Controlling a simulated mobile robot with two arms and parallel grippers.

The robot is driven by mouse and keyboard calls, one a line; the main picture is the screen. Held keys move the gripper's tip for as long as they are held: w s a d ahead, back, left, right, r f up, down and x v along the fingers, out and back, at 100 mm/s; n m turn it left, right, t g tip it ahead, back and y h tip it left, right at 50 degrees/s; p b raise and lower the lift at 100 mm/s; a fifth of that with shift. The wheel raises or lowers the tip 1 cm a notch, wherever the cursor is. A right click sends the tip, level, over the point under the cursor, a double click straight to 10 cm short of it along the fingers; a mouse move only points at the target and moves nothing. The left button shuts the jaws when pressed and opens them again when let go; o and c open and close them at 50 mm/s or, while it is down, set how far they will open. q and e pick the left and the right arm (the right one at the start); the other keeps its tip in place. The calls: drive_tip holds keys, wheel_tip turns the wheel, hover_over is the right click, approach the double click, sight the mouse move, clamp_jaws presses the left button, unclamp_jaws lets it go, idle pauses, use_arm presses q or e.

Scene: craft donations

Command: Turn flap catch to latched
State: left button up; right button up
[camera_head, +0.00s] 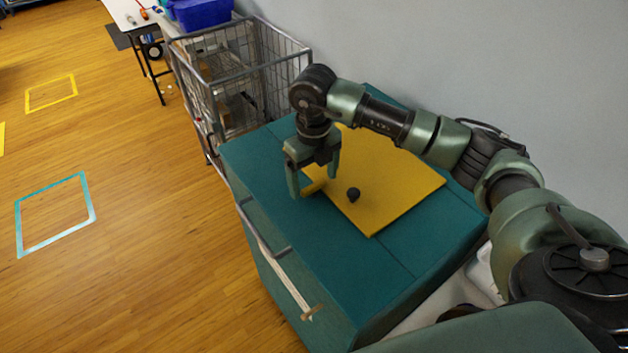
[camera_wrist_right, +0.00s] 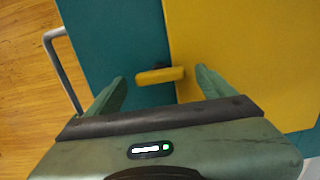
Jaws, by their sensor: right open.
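The flap (camera_head: 400,185) is a yellow panel lying flat on the top of a teal box (camera_head: 345,245). The flap catch (camera_wrist_right: 153,76) is a short yellow bar at the flap's left edge. In the wrist view it lies crosswise over that edge, one end over the flap and the other over the teal top, with a dark part behind its right end. My right gripper (camera_head: 312,186) points down over the catch. Its jaws are open, with one finger on each side of the bar and a gap to each. My left gripper is not in view.
A dark round knob (camera_head: 353,194) stands on the flap, close to my right gripper. A metal rail (camera_head: 275,255) runs along the box's left side. A wire cage cart (camera_head: 240,75) stands behind the box, and a grey wall (camera_head: 480,60) is at the right. The floor at left is open.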

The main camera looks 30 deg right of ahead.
sight(314, 185)
wheel_tip(314, 185, up, 7)
drive_tip(key=shift+f+b, duration=0.1)
drive_tip(key=shift+b, duration=0.65)
